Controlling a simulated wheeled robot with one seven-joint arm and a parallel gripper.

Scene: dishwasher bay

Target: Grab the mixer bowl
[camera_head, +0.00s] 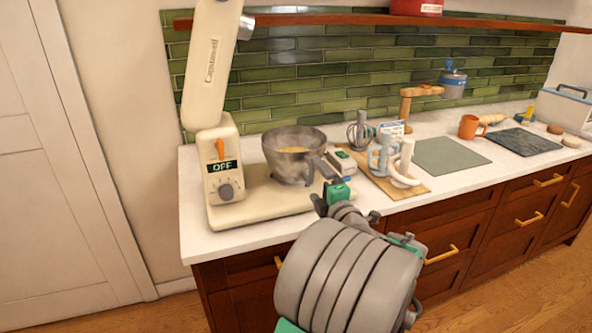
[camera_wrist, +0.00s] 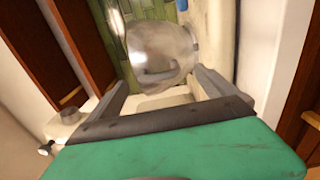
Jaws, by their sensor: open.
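The mixer bowl (camera_head: 283,163) is a grey metal bowl with something yellowish inside. It sits on the cream base of the stand mixer (camera_head: 225,170), whose head is tilted up and whose display reads OFF. In the wrist view the bowl (camera_wrist: 160,50) is ahead, with a handle-like bar low on its near side. My gripper (camera_wrist: 165,88) is open, with one finger at each side of the view and the bowl beyond and between them. In the head view my gripper (camera_head: 324,178) is at the bowl's lower right. Whether a finger touches the bowl I cannot tell.
Right of the bowl, a wooden board (camera_head: 400,187) holds mugs and a whisk attachment. Further right are a green mat (camera_head: 450,157), an orange mug (camera_head: 469,127) and a dark slab (camera_head: 521,141). A tiled wall and wooden shelf (camera_head: 330,19) stand behind. Drawers lie below the counter.

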